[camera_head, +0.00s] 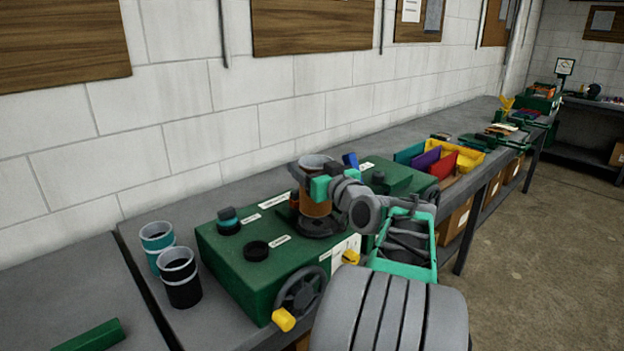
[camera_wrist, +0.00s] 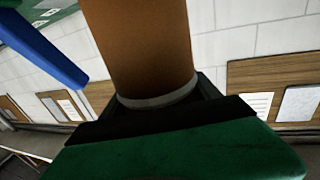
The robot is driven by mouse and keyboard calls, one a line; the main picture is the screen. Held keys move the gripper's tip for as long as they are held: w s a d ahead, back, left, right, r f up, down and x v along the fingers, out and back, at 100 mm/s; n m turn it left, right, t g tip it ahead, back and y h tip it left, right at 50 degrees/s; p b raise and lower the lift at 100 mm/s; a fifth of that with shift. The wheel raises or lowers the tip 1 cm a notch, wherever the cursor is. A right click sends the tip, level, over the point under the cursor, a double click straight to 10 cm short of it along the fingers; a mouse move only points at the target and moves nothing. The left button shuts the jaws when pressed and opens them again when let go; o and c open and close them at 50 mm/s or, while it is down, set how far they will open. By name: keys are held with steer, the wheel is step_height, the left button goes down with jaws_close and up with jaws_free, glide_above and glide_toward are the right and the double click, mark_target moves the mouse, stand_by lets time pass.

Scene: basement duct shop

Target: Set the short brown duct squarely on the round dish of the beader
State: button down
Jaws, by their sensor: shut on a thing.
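The short brown duct (camera_head: 316,205) stands about upright over the dark round dish (camera_head: 318,228) of the green beader (camera_head: 230,255). My gripper (camera_head: 318,186) is shut on the duct near its upper part, coming from the right. In the wrist view the brown duct (camera_wrist: 140,45) fills the middle, with a pale band at its end, close against the dark pad of my gripper (camera_wrist: 160,108). The duct's lower edge is close to the dish in the head view. Whether it touches the dish or is centred on it, I cannot tell.
A teal duct (camera_head: 157,245) and a black duct (camera_head: 181,280) stand on the bench left of the beader. A handwheel (camera_head: 300,292) with a yellow handle is on the beader's front. Coloured bins (camera_head: 440,160) stand farther right. A blue part (camera_head: 350,161) rises just behind my gripper.

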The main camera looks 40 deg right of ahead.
steer(key=shift+w+d+f, duration=0.45)
steer(key=shift+d+f, duration=0.1)
steer(key=shift+f, duration=2.1)
steer(key=shift+c, duration=0.9)
jaws_free()
steer(key=shift+r, duration=0.1)
steer(key=shift+r, duration=0.2)
steer(key=b+v, duration=0.2)
steer(key=v, duration=1)
